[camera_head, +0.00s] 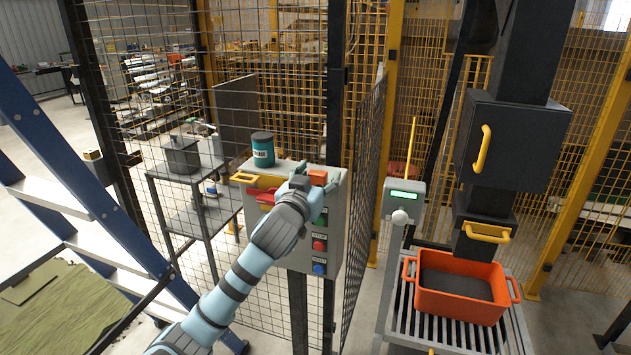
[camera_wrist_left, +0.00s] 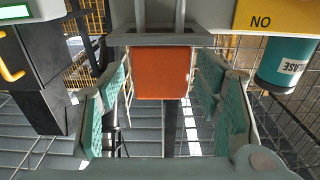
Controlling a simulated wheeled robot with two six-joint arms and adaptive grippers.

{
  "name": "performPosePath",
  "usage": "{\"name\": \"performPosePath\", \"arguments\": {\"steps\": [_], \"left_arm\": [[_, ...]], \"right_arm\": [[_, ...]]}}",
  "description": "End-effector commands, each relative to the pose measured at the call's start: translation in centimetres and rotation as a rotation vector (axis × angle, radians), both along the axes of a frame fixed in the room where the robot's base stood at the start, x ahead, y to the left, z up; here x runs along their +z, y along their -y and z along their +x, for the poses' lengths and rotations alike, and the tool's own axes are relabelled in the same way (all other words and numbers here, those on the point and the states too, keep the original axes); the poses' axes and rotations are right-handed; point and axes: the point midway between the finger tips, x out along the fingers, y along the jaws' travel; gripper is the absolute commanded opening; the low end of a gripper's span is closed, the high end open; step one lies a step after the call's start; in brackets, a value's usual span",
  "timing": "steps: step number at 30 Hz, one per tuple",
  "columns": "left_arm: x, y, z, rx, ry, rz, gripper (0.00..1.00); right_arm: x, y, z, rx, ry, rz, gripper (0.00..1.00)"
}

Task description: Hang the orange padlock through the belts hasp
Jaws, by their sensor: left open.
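The orange padlock (camera_head: 317,177) is at the top front of the grey control box (camera_head: 338,222). In the left wrist view the orange padlock body (camera_wrist_left: 162,72) is seen close up, with its grey shackle beside a grey bar. My left gripper (camera_head: 318,184) is open, with its teal fingers on either side of the padlock and gaps visible between them and it. I cannot tell whether the shackle passes through a hasp. A yellow part (camera_head: 245,178) and a red part (camera_head: 265,196) stick out left of my wrist; no belts label is readable. My right gripper is out of view.
A teal can (camera_head: 262,152) stands on the box top, close left of my gripper. Wire mesh fencing (camera_head: 367,190) stands right beside the box. An orange bin (camera_head: 460,292) sits on rollers at right. A blue ladder (camera_head: 85,180) is at left.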

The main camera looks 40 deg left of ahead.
Motion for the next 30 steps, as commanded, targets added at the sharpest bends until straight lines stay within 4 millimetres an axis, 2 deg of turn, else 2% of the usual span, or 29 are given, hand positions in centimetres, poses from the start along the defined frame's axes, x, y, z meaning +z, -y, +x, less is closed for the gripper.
{"name": "performPosePath", "arguments": {"steps": [4,5,12,15,23,26,30], "left_arm": [[-0.1,0.0,0.0,0.000,0.000,0.000,0.58],[-0.1,0.0,0.0,0.000,0.000,0.000,0.55],[-0.1,0.0,-0.1,0.001,-0.001,0.000,0.17],[-0.1,0.0,-0.1,0.001,0.000,0.000,0.03],[0.2,0.0,-0.1,0.001,0.000,0.000,0.03],[1.0,0.0,-0.1,0.001,0.001,-0.001,0.03],[3.7,0.0,-0.1,0.001,0.004,0.000,0.03]], "right_arm": [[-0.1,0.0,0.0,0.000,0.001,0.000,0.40],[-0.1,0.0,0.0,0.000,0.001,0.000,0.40],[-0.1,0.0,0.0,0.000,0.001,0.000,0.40],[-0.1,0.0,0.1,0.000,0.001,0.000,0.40],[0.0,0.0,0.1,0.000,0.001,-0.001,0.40],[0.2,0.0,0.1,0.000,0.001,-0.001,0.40],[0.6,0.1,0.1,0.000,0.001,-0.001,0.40]]}}
